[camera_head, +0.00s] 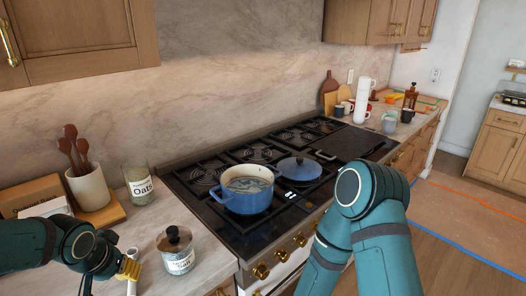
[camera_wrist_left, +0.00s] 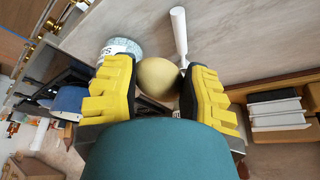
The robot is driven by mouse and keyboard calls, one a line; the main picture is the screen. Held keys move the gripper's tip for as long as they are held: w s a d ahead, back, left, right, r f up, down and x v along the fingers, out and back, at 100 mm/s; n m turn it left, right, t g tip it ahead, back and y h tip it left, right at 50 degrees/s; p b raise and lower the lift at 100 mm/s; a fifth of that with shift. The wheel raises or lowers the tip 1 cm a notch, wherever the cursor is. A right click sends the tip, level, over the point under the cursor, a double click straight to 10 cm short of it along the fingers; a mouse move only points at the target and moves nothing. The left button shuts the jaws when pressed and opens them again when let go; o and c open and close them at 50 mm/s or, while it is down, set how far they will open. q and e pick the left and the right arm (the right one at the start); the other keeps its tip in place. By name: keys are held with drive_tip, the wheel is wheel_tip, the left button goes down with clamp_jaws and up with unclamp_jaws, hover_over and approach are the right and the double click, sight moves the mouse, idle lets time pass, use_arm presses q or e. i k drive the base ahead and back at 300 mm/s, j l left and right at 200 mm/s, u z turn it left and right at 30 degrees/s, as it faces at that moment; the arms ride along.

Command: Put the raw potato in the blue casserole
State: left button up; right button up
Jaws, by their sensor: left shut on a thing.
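The raw potato (camera_wrist_left: 157,77) is a pale yellow-brown round thing between the yellow fingers of my left gripper (camera_wrist_left: 160,84) in the left wrist view. The gripper is shut on it. In the head view my left gripper (camera_head: 129,268) is low over the counter, left of the glass salt jar; the potato is mostly hidden there, and I cannot tell its height above the counter. The blue casserole (camera_head: 241,205) stands uncovered on the stove, with water-like contents and a pale inside. Its blue lid (camera_head: 298,168) lies to its right. My right gripper is out of view.
The salt jar (camera_head: 178,254) stands between my left gripper and the stove. An oats jar (camera_head: 139,186) and a utensil crock (camera_head: 89,188) stand behind. A white-handled utensil (camera_wrist_left: 180,35) lies beside the potato. My right arm covers the stove's front right.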

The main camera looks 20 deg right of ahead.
sight(242, 191)
drive_tip(key=l+z, duration=0.1)
drive_tip(key=z, duration=0.75)
drive_tip(key=i+l+z, duration=0.1)
drive_tip(key=z, duration=0.35)
drive_tip(key=i+l+z, duration=0.2)
drive_tip(key=i+z, duration=0.6)
drive_tip(key=i+u, duration=0.2)
drive_tip(key=u, duration=0.15)
drive_tip(key=i+l+u, duration=0.1)
drive_tip(key=u, duration=0.2)
drive_tip(key=i+l+u, duration=0.15)
drive_tip(key=i+u, duration=0.3)
drive_tip(key=u, duration=0.35)
drive_tip(key=i+u, duration=0.1)
drive_tip(key=u, duration=0.35)
